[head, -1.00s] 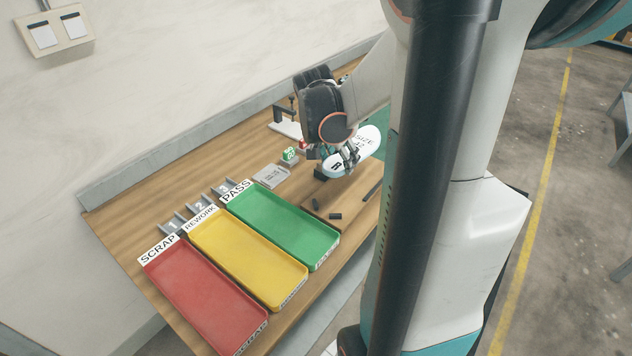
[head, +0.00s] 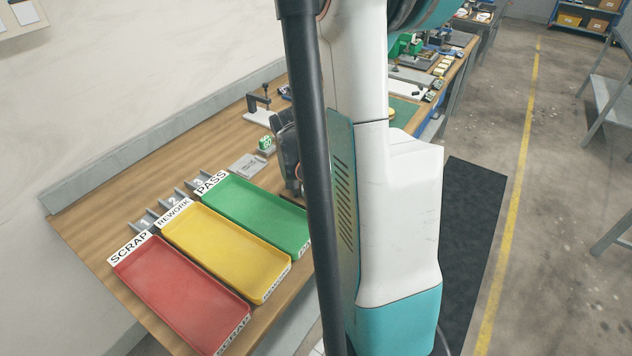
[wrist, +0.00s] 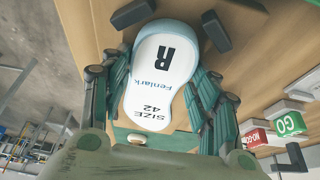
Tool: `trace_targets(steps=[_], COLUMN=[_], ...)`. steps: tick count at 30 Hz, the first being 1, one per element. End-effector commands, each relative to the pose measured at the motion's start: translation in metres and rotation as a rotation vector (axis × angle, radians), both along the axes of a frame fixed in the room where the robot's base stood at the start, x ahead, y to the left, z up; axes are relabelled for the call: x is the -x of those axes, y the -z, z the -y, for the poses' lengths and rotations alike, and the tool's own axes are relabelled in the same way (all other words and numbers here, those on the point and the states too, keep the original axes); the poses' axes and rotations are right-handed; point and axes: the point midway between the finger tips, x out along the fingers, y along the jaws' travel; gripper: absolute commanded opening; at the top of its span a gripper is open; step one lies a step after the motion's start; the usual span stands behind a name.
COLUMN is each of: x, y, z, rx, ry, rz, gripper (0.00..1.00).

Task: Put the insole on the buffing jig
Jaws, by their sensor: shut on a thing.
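The insole (wrist: 163,55) is white with a pale blue edge and printed R, Fenlark and SIZE 42. In the wrist view my gripper (wrist: 162,88) has its ribbed fingers along both sides of the insole and is shut on it. The rounded end marked R points away from the palm. Beyond that end are two dark blocks, one to the left (wrist: 133,13) and one to the right (wrist: 214,31), on a tan surface; I cannot tell whether they belong to the buffing jig. In the head view my arm hides the insole and the fingertips.
The red SCRAP tray (head: 185,290), yellow REWORK tray (head: 228,252) and green PASS tray (head: 262,213) stand on the wooden bench. A green GO block (wrist: 289,123) and red NO-GO block (wrist: 254,138) lie right of my gripper. A dark clamp stand (head: 262,108) stands further back.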

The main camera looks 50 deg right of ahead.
Motion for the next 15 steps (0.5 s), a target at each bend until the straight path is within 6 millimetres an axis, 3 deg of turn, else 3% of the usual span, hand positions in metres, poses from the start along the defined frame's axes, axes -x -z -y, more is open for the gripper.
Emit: trace_targets(steps=[8, 9, 11, 15], x=[0.0002, 0.0002, 0.0002, 0.0002], y=[0.002, 0.0019, 0.0012, 0.001], z=[0.0, -0.0001, -0.0001, -0.0001], rx=[0.0, 0.0, 0.0, 0.0], ry=[0.0, 0.0, 0.0, 0.0], rz=[0.0, 0.0, 0.0, 0.0], gripper=[0.34, 0.6, 0.74, 0.76])
